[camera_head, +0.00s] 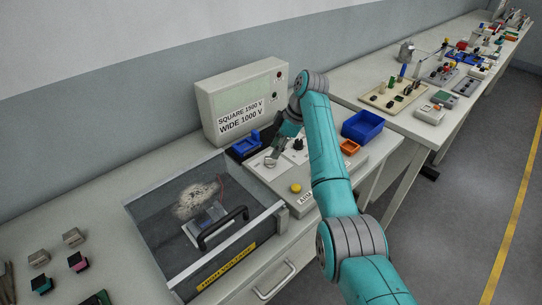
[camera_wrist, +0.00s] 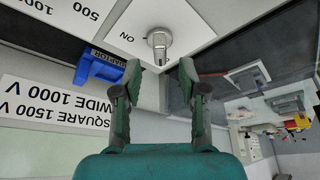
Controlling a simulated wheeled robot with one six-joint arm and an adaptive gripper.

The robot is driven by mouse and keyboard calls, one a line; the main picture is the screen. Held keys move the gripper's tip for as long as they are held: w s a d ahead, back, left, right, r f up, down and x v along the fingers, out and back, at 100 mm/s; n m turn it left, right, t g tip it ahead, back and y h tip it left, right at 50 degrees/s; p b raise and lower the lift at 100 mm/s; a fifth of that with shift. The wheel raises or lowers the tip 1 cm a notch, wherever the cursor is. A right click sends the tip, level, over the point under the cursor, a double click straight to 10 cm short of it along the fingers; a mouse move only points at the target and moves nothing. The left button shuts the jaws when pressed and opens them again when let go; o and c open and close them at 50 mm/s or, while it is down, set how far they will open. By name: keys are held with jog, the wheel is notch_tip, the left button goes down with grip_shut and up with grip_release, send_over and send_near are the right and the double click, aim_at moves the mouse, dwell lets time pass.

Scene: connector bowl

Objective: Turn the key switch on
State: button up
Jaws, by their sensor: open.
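The key switch (camera_wrist: 158,41) is a round metal lock with a grey key part, on a white plate marked ON, in the wrist view. In the head view the key switch (camera_head: 270,162) shows small on the panel, just below my gripper.
A grey box (camera_head: 241,100) labelled SQUARE 1500 V and WIDE 1000 V stands behind the panel. A blue adaptor (camera_wrist: 98,67) sits beside the switch plate. A clear-lidded box (camera_head: 160,213) with a black handle is at front left. A yellow button (camera_head: 296,188) and blue bin (camera_head: 362,127) are nearby.

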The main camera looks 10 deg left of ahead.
aim_at(270, 161)
jog(key=shift+x, duration=2.15)
grip_shut()
